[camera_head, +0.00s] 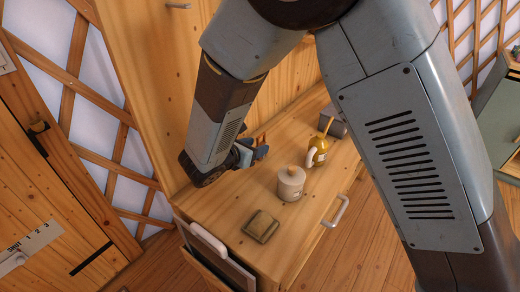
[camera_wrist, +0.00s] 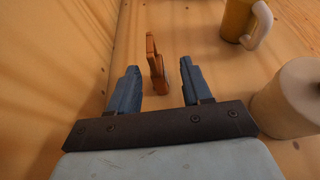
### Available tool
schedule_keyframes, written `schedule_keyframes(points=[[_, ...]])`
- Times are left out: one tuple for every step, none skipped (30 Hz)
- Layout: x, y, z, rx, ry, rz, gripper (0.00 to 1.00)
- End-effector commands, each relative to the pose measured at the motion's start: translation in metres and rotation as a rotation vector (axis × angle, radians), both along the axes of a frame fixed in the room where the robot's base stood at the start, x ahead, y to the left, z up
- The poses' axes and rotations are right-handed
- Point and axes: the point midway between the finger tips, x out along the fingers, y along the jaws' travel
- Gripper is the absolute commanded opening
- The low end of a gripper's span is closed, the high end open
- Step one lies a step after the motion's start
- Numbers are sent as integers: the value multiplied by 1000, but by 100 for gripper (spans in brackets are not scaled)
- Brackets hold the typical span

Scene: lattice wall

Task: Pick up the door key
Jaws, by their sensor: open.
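A small orange-brown upright piece (camera_wrist: 156,62) stands on the wooden counter (camera_wrist: 205,75) in the wrist view; it may be the door key, but its shape is not clear enough to be sure. My gripper (camera_wrist: 159,67) is open, with its two blue fingers on either side of this piece and a visible gap to each.
A lidded cream jar (camera_head: 291,184) stands right of my gripper, and it shows close by in the wrist view (camera_wrist: 292,98). A yellow mug (camera_head: 318,151) and a grey box (camera_head: 334,122) are behind it. A small brown block (camera_head: 260,226) lies near the front edge.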

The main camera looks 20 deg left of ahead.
Motion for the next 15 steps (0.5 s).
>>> schedule_keyframes(points=[[4,-1,-2,-1,-1,-2,49],[7,-1,-4,-1,-1,-2,49],[11,-1,-6,-2,-2,-3,49],[15,-1,-8,-2,-2,-3,49],[18,-1,-11,-1,-1,-3,49],[23,-1,-14,-1,-1,-3,49],[27,-1,-16,0,-1,-3,49],[31,-3,-17,-1,-1,-4,49],[36,-4,-19,-1,-2,-3,49],[38,-5,-20,-2,-2,-3,49],[40,-5,-21,-1,-1,-2,49],[42,-6,-22,-1,0,-2,49],[43,-6,-22,0,0,-1,49],[43,-6,-22,0,0,-1,49],[43,-6,-22,0,0,-1,49]])
